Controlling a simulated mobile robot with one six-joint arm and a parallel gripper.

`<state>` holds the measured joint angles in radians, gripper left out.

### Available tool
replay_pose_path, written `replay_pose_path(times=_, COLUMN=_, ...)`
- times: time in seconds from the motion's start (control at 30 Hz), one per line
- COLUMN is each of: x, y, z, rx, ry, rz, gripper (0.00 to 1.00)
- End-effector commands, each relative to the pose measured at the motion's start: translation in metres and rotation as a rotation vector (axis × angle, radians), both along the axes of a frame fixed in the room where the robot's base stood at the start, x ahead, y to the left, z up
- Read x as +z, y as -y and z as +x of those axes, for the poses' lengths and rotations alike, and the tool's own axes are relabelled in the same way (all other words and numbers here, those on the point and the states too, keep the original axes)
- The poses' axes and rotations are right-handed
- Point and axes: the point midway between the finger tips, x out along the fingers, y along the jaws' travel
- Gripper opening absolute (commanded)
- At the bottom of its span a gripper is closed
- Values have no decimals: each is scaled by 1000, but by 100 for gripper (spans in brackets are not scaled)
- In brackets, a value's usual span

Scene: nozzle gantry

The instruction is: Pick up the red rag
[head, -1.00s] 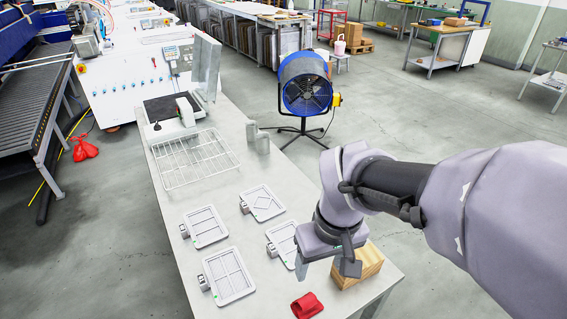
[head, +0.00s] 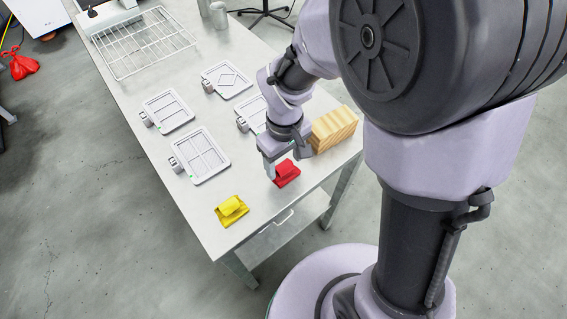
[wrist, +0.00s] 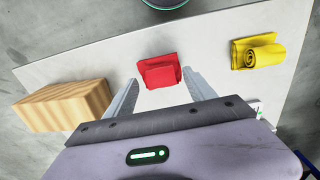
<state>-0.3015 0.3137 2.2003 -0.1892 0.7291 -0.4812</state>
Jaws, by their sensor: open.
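The red rag (head: 286,173) is folded and lies on the grey table near its front edge. It also shows in the wrist view (wrist: 160,72), ahead of and between my two fingers. My gripper (head: 283,163) is just above and beside the rag in the head view. In the wrist view my gripper (wrist: 160,92) is open, one finger on each side of the rag's near part, with nothing held. Whether the fingers touch the rag or the table cannot be told.
A rolled yellow rag (head: 232,210) lies left of the red one. A wooden block (head: 334,128) stands close to my gripper on the right. Several grey framed plates (head: 200,155) and a wire rack (head: 143,43) lie farther back on the table (head: 215,195).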

Motion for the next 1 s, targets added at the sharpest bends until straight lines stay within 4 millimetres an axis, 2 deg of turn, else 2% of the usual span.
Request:
replay_pose_path(times=0.03, x=-17, y=0, z=0, rx=1, ry=-2, rz=-1, gripper=64)
replay_pose_path(times=0.07, x=-21, y=0, z=0, rx=0, ry=-1, rz=0, gripper=64)
replay_pose_path(times=0.27, x=-19, y=-1, z=0, rx=-1, ry=1, rz=1, gripper=64)
replay_pose_path(times=0.5, x=-19, y=-1, z=0, rx=-1, ry=0, rz=0, gripper=20)
replay_pose_path(times=0.7, x=-18, y=-1, z=0, rx=0, ry=1, rz=1, gripper=20)
replay_pose_path(times=0.77, x=-10, y=-1, z=0, rx=0, ry=2, rz=1, gripper=20)
replay_pose_path(times=1.0, x=56, y=-1, z=0, rx=0, ry=4, rz=1, gripper=20)
